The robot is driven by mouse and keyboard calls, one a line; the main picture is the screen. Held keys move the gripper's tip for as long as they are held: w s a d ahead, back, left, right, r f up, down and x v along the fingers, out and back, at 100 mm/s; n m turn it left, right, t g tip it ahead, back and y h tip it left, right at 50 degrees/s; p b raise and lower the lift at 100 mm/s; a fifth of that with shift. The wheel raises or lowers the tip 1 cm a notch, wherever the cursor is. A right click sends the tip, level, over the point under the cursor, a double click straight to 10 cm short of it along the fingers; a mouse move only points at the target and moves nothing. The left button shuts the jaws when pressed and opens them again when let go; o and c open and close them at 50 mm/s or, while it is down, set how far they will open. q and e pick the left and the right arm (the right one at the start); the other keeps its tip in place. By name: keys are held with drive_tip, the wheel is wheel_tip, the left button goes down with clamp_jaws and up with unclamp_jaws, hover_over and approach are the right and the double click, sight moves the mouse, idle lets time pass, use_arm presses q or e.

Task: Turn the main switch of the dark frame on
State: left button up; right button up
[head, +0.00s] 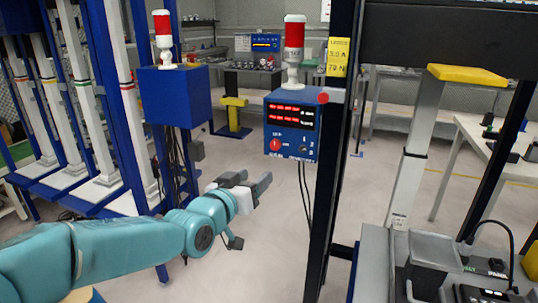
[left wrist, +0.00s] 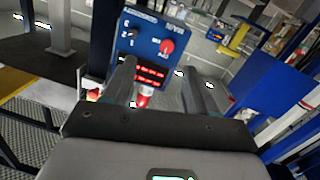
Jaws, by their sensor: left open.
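The dark frame (head: 329,190) stands right of centre in the head view. A blue control box (head: 269,130) is mounted at its left side, with two rows of red digits. A round red main switch (head: 274,144) sits low on the box's face; its exact setting is too small to read. In the left wrist view the box (left wrist: 135,35) appears upside down, with the red switch (left wrist: 167,46) between the finger directions. My left gripper (head: 256,186) is open and empty, below and left of the box, apart from the switch. My right gripper is not in view.
A red-and-white beacon (head: 294,40) stands on the box, and black cables hang below it. A second blue box (head: 176,95) with a beacon stands left. Grey equipment (head: 435,250) is at lower right. The floor below the control box is mostly clear.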

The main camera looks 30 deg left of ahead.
use_arm(q)
drive_tip(key=s+a+b, duration=0.1)
approach(275, 145)
drive_tip(key=shift+t+y, duration=0.4)
drive_tip(key=w, duration=0.5)
drive_tip(key=w+a+p, duration=0.1)
drive_tip(key=w, duration=0.2)
drive_tip(key=shift+a+f, duration=0.1)
drive_tip(key=shift+f, duration=0.3)
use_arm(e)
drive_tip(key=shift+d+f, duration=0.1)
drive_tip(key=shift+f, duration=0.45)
use_arm(q)
drive_tip(key=c, duration=1.1)
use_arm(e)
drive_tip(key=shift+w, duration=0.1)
